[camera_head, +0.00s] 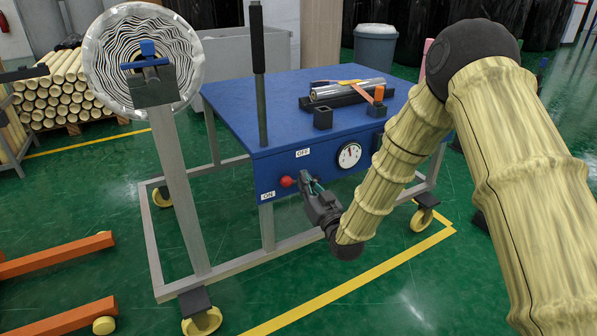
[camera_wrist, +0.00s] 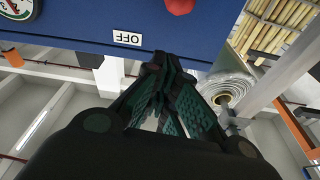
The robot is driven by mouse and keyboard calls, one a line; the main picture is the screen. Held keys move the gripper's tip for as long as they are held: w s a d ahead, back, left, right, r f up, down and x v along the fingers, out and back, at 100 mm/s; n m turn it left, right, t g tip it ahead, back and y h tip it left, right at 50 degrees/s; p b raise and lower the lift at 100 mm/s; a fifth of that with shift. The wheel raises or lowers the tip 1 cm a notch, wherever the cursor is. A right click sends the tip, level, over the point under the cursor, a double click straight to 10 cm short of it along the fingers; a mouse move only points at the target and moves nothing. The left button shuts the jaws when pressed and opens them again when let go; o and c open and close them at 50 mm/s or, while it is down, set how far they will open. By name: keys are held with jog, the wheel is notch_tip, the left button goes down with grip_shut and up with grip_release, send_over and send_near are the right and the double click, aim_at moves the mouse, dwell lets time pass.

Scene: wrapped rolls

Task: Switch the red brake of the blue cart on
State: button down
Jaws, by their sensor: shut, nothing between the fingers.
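The blue cart (camera_head: 225,103) stands in the middle of the head view. Its red brake (camera_head: 286,181) is a round knob on the front panel, between the OFF label (camera_head: 303,153) at upper right and the ON label (camera_head: 268,196) at lower left. In the wrist view the red brake (camera_wrist: 179,5) is cut by the top edge, and the OFF label (camera_wrist: 127,38) shows upside down. My gripper (camera_head: 305,177) is shut and empty, just right of the knob in the head view. Its fingertips (camera_wrist: 166,60) appear close together below the panel's edge. I cannot tell whether they touch the knob.
A round gauge (camera_head: 349,155) sits right of the knob. A large wrapped roll (camera_head: 110,75) hangs on the left on a grey post (camera_head: 178,185).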

jog(key=p+v, duration=0.1)
jog(key=v, duration=0.4)
jog(key=shift+s+d, duration=0.1)
jog(key=shift+s, duration=0.2)
jog(key=s+d+f+m+g+h, duration=0.1)
jog(key=s+d+f+g+h, duration=0.15)
jog(key=s+f, duration=0.4)
jog(key=s+d+f+m+g+h, duration=0.15)
jog(key=s+d+f, duration=0.25)
jog(key=f, duration=0.6)
jog(key=s+d+f+g+h, duration=0.25)
jog(key=s+f, duration=0.25)
jog(key=f, duration=0.4)
jog(key=s+d+f+m+g+h, duration=0.1)
jog(key=s+d+f+g, duration=0.3)
jog(key=s, duration=0.7)
jog(key=s+d+f+m+g+h, duration=0.1)
jog(key=s+d+f+g, duration=0.3)
jog(key=s, duration=0.7)
jog(key=s+d+f+m+g+h, duration=0.1)
jog(key=s+d+f+g+h, duration=0.25)
jog(key=s, duration=0.75)
notch_tip(320, 180, up, 31)
jog(key=d+y+p, duration=0.1)
jog(key=p, duration=2.9)
jog(key=shift+w+d+y+p, duration=0.35)
jog(key=shift+y, duration=0.05)
